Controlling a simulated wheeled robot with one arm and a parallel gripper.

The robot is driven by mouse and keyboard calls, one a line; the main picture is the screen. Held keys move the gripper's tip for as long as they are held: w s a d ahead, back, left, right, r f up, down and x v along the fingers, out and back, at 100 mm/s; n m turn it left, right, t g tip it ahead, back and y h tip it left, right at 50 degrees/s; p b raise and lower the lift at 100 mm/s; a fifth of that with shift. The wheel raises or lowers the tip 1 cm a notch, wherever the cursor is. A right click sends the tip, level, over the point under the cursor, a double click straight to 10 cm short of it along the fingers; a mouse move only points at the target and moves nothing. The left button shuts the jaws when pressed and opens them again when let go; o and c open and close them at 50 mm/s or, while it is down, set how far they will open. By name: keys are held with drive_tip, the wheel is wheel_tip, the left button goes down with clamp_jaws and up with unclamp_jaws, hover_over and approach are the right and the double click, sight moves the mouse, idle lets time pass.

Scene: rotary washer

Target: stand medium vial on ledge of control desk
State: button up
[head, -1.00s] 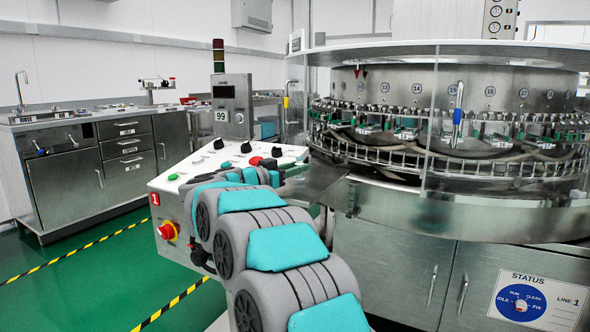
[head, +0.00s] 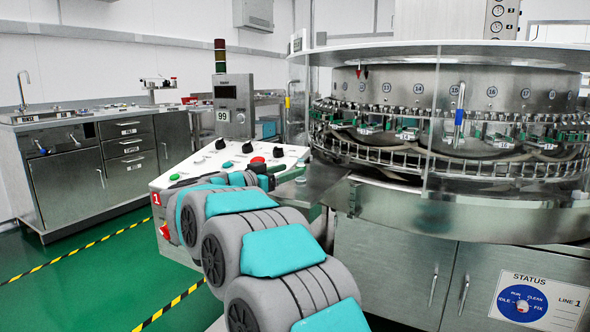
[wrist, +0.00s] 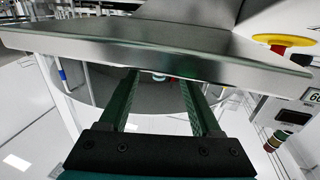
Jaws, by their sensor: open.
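The control desk (head: 208,163) has a white sloping top with knobs and buttons. A steel ledge (head: 322,181) juts from its right side toward the machine. A small pale item (head: 301,180) stands on the ledge; it may be the medium vial, but it is too small to be sure. In the wrist view, my gripper (wrist: 160,82) is open, its two green fingers apart. A steel plate (wrist: 150,48) crosses above the fingers. A small teal and white bit shows between the fingertips, mostly hidden. In the head view my arm hides most of the gripper.
The rotary washer (head: 450,130) with its clear guard fills the right side. A display post (head: 233,105) stands behind the desk. A red button with a yellow collar (wrist: 285,41) is at the wrist view's right. Steel cabinets (head: 85,165) stand left, across open green floor.

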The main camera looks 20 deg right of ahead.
drive_tip(key=v, duration=0.8)
